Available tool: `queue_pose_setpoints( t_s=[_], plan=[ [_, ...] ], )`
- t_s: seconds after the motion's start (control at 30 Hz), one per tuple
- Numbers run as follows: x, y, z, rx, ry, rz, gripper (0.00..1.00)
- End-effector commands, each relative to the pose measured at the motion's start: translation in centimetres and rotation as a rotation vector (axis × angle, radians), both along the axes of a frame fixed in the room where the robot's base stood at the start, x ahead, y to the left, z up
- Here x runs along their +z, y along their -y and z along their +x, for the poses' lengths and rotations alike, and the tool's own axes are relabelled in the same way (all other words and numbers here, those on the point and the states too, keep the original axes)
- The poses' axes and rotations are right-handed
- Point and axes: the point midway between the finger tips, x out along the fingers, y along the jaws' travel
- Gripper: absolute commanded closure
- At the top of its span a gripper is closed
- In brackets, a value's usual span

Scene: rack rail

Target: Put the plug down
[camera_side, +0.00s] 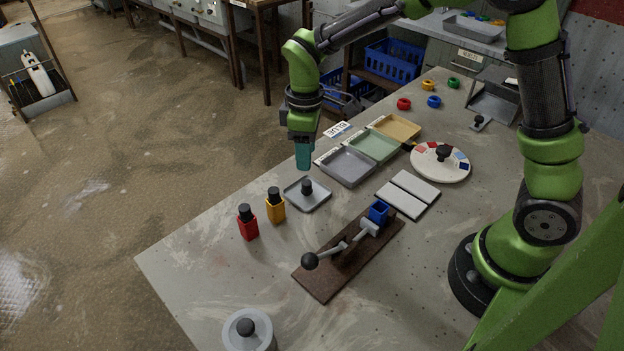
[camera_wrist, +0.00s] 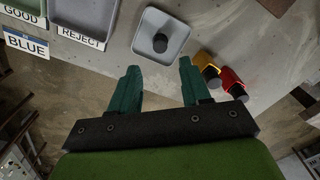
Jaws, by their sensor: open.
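A black plug-like piece (camera_side: 306,187) stands upright in a small light-grey square tray (camera_side: 291,197) on the table. In the wrist view the black piece (camera_wrist: 158,38) stands in the tray (camera_wrist: 176,52), just beyond my fingertips. My gripper (camera_side: 303,166) has teal fingers and is above and just behind the tray in the side view. In the wrist view my gripper (camera_wrist: 160,68) is open, with nothing between its fingers. The fingers do not appear to touch the black piece. I cannot tell for sure that this black piece is the plug.
Yellow (camera_side: 275,207) and red (camera_side: 248,226) blocks with black tops stand left of the tray. A brown board (camera_side: 318,284) carries a lever and a blue block (camera_side: 378,211). Grey (camera_side: 346,167), green (camera_side: 374,146) and tan (camera_side: 399,127) trays stand behind. The front-left table is mostly clear.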

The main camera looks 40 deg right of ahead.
Motion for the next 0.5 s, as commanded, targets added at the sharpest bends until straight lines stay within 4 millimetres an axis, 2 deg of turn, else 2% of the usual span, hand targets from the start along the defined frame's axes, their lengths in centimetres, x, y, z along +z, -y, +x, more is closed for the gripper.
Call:
queue_pose_setpoints(
  t_s=[0.1, 0.33, 0.5],
  plan=[
    [2.2, 0.0, 0.0, -0.001, 0.003, 0.001, 0.53],
    [4.5, 0.1, -0.2, -0.013, 0.009, 0.004, 0.53],
    [7.9, 1.3, -2.5, -0.148, 0.093, 0.049, 0.53]
  ],
)
